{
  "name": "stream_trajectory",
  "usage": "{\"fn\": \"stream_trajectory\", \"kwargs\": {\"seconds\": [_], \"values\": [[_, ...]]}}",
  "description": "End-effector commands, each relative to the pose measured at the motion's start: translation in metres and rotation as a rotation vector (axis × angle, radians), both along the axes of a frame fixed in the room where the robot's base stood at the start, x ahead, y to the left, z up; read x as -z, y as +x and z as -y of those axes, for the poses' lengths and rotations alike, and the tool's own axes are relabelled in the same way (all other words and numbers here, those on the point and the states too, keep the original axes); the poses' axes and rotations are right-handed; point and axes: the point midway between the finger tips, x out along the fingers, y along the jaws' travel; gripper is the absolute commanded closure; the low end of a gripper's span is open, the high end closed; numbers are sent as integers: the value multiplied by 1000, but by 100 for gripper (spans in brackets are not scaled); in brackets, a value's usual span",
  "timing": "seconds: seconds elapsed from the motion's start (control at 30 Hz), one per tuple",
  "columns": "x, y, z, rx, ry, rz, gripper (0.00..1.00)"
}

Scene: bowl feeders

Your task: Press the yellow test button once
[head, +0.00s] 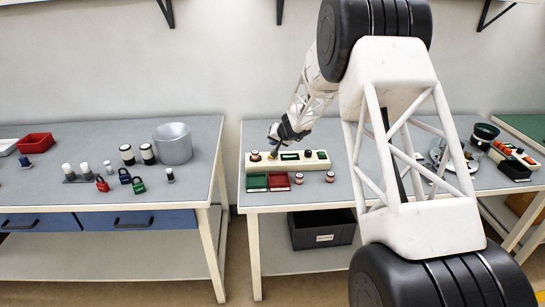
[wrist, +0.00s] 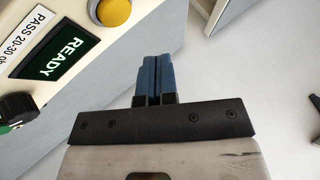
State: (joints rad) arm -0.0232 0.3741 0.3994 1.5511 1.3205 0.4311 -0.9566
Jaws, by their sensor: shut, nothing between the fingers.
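The yellow test button (wrist: 114,12) is a round domed button in a grey ring, cut off by the top edge of the wrist view. It sits on a cream control box (head: 250,166), beside a green-lit display reading READY (wrist: 57,58). My gripper (head: 272,141) is over the back left part of the box in the head view. In the wrist view its blue fingers (wrist: 158,58) are together, empty, to the right of and below the button in the picture, apart from it. In the head view the button is too small to make out surely.
A black knob (wrist: 16,107) sits on the box by the display. Green (head: 257,182) and red (head: 279,181) trays and small round parts (head: 299,178) lie in front of the box. A grey bin (head: 320,230) stands on the shelf below. My arm hides part of the bench's right.

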Motion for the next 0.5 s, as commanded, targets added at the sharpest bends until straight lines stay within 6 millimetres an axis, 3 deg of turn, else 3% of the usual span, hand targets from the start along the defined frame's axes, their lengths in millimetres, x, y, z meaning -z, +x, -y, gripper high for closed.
{"fn": "stream_trajectory", "kwargs": {"seconds": [0.23,0.5], "values": [[22,0,0,1,1,-1,100],[33,0,0,0,1,0,100]]}}
